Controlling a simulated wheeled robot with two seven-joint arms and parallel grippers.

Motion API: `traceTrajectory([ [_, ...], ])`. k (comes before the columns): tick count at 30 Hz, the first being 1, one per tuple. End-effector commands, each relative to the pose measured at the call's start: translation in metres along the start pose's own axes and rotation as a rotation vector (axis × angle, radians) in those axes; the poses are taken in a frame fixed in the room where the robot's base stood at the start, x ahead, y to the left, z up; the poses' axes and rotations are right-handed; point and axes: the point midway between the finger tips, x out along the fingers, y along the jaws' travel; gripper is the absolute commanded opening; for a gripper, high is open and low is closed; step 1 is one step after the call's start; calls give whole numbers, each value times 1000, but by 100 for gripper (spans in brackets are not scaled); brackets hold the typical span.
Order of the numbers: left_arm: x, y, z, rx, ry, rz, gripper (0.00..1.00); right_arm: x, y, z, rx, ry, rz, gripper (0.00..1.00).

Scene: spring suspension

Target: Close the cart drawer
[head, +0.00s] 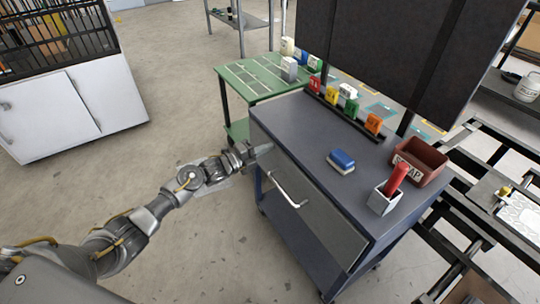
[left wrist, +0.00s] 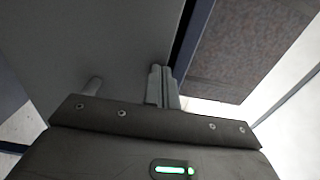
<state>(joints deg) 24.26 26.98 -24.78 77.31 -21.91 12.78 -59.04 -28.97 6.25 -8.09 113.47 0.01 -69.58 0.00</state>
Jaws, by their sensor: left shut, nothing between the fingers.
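The cart (head: 335,140) has a dark blue-grey top and a blue frame. Its grey drawer front (head: 318,212) faces me, with a pale curved handle (head: 287,190). Whether the drawer stands a little out from the frame is hard to tell. My left gripper (head: 256,151) is at the left end of the drawer front, to the left of the handle. In the left wrist view its fingers (left wrist: 161,86) are together and empty, in front of the grey drawer panel (left wrist: 110,40). Contact is unclear. A post that looks like the handle (left wrist: 93,86) stands left of the fingers.
On the cart top are a blue-and-white block (head: 341,161), a red bin (head: 419,162), a white holder with a red object (head: 382,201), and coloured blocks (head: 345,97) along a rail. A green table (head: 260,78) stands behind. The floor (head: 180,110) left of the cart is clear.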

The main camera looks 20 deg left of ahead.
Motion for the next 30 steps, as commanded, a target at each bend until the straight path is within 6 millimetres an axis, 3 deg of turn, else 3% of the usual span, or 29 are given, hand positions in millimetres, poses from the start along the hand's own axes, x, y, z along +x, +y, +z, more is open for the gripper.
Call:
traceTrajectory([
  [6,0,0,8,0,-21,1,0,-4,0,-2,0,3,0,36],
  [21,4,-4,7,1,-18,-7,0,-6,0,-2,0,3,0,36],
  [26,-9,-4,8,2,-14,-6,0,-5,0,-2,1,9,-1,36],
  [30,-29,-3,9,2,-5,-1,0,11,0,4,-2,-8,0,36],
])
